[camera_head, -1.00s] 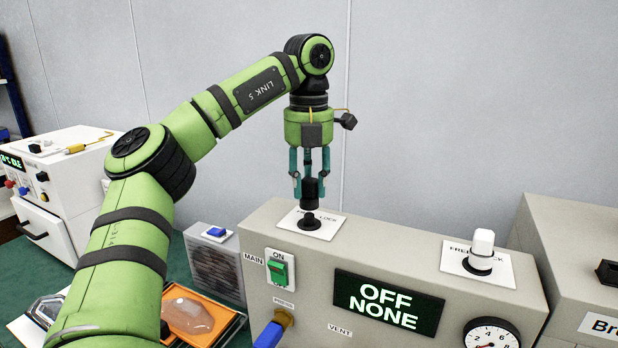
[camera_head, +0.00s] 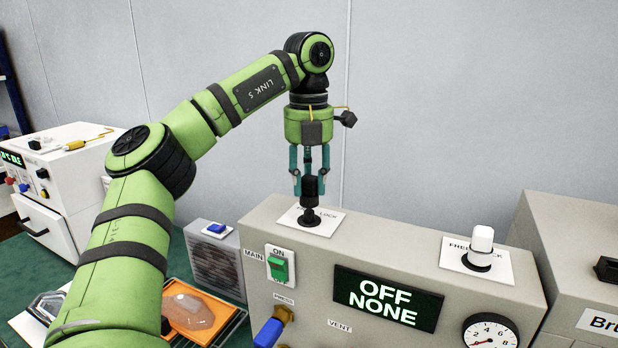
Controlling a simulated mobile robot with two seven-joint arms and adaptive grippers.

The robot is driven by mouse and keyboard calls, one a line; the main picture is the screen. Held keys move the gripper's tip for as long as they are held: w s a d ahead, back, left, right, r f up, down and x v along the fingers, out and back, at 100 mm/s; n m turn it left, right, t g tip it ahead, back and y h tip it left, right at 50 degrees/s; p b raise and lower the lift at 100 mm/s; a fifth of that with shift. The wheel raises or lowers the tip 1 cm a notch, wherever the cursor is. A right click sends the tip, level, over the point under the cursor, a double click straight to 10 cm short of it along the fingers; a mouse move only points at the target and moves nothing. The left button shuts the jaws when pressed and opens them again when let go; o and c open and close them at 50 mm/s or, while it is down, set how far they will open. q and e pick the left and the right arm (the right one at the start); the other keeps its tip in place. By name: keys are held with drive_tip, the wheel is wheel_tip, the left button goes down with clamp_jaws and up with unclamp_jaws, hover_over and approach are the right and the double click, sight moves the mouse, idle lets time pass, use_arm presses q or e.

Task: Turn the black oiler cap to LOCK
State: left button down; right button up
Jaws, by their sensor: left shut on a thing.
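The black oiler cap (camera_head: 309,200) stands upright on its black base, on a white label plate (camera_head: 327,225) on top of the beige machine box. My left gripper (camera_head: 309,180) points straight down with its teal fingers shut on the cap's upper part. The plate's lettering is partly hidden behind the cap and fingers; "LOCK" shows to the right of the cap. I cannot tell which way the cap is turned. My right gripper is not in view.
A white cap (camera_head: 482,241) stands on a similar plate at the right of the box. The box front has a green MAIN switch (camera_head: 277,267), a display (camera_head: 386,300) reading OFF NONE and a dial gauge (camera_head: 490,332). A blue-buttoned unit (camera_head: 214,260) and orange tray (camera_head: 170,287) sit left.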

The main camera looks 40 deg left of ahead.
sight(309, 193)
use_arm(q)
drive_tip(key=shift+f, duration=0.1)
idle(0.3)
drive_tip(key=shift+f+b, duration=0.8)
drive_tip(key=shift+f, duration=0.6)
drive_tip(key=c, duration=0.8)
unclamp_jaws()
drive_tip(key=shift+r, duration=6.05)
